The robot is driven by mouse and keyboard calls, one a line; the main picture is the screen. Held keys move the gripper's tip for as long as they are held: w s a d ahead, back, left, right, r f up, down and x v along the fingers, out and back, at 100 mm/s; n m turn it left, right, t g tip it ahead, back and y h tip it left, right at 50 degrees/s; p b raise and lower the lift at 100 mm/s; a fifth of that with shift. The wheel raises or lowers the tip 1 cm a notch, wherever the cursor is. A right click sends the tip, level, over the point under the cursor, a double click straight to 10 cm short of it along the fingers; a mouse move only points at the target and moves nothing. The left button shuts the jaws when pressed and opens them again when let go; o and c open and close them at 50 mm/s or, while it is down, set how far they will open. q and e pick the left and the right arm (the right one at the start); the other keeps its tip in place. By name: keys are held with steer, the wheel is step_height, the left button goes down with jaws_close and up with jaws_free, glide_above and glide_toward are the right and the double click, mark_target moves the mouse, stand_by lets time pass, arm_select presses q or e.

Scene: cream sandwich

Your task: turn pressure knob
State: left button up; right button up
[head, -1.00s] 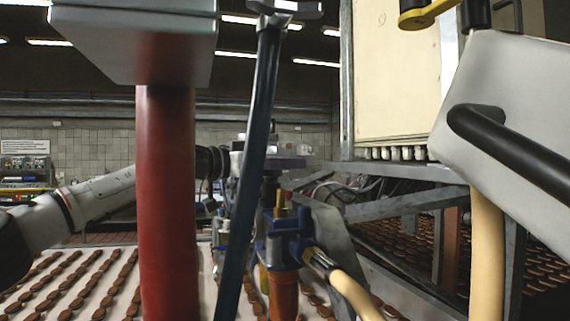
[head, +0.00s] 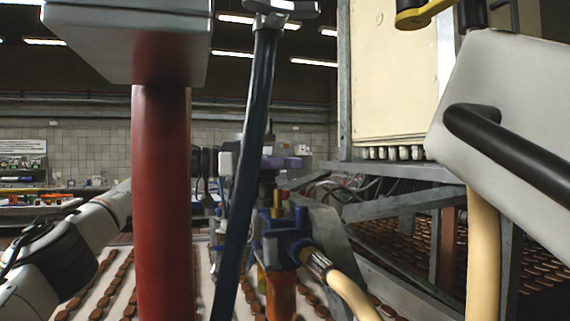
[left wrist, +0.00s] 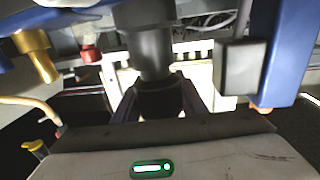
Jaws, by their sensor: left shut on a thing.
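The black pressure knob (left wrist: 150,52) is a dark cylinder in the upper middle of the left wrist view. My left gripper (left wrist: 160,104) has its two dark purplish fingers on either side of the knob's end and is shut on it. In the head view the purplish fingers (head: 284,162) show just right of a dark blue bar, over the dark knob stem (head: 267,188). The stem stands on a blue valve fitting (head: 285,238). The bar and a red post hide part of my left gripper and arm. My right gripper is not in view.
The red post (head: 162,205) and the slanting dark blue bar (head: 240,190) stand close in front. A pale box with a black handle (head: 515,150) is at the right. A cream hose (head: 350,292) leaves the fitting. Rows of biscuits lie on the belts.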

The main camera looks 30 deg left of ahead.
arm_select(q)
steer(key=o, duration=0.8)
steer(key=shift+a, duration=0.1)
steer(key=b+v, duration=0.1)
steer(key=v, duration=0.9)
steer(key=shift+s, duration=0.15)
